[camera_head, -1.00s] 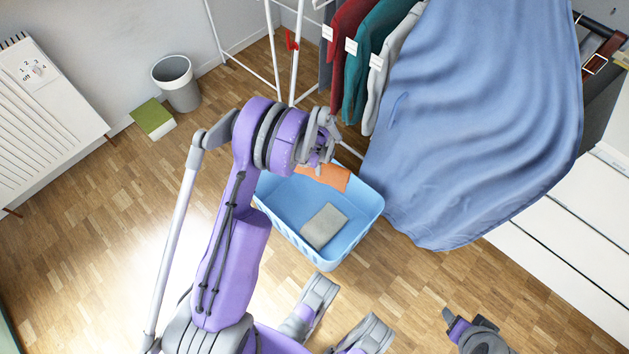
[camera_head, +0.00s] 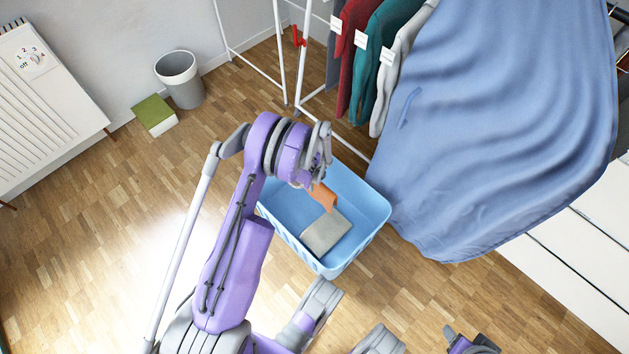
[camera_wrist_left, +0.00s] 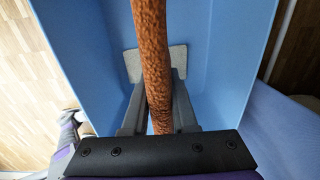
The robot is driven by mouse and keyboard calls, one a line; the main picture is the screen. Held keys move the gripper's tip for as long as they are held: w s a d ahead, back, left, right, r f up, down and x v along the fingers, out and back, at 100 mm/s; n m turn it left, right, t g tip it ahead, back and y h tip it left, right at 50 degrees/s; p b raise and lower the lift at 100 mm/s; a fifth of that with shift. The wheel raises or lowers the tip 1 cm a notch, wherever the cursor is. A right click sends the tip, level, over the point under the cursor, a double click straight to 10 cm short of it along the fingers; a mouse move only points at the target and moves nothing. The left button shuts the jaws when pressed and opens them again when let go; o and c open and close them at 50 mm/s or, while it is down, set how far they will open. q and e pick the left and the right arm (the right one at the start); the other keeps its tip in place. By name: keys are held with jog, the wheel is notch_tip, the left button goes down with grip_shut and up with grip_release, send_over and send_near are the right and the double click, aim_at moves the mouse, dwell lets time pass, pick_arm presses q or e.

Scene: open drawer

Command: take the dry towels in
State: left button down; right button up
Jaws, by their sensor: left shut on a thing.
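An orange towel (camera_head: 323,197) hangs over the light blue basket (camera_head: 373,211), its lower part close to a grey-beige towel (camera_head: 327,231) lying in the basket. My left gripper (camera_wrist_left: 158,112) is shut on the orange towel (camera_wrist_left: 152,55), which runs between its fingers in the left wrist view. The grey towel (camera_wrist_left: 133,62) shows on the basket floor behind it. In the head view my left wrist hides the gripping fingers. My right gripper (camera_head: 465,342) shows only in part at the bottom edge, away from the basket; its jaws are not clear.
A white drying rack (camera_head: 278,60) stands at the back with red, teal and grey garments and a large blue sheet (camera_head: 490,130). A bin (camera_head: 180,80), a green-topped box (camera_head: 154,115) and a radiator (camera_head: 45,105) are at left. Wooden floor lies open at left.

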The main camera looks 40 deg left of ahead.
pick_arm(q)
jog(key=shift+f, duration=0.15)
jog(key=c, duration=0.6)
grip_release()
notch_tip(320, 180, up, 11)
jog(key=p, duration=0.3)
jog(key=shift+f, duration=0.15)
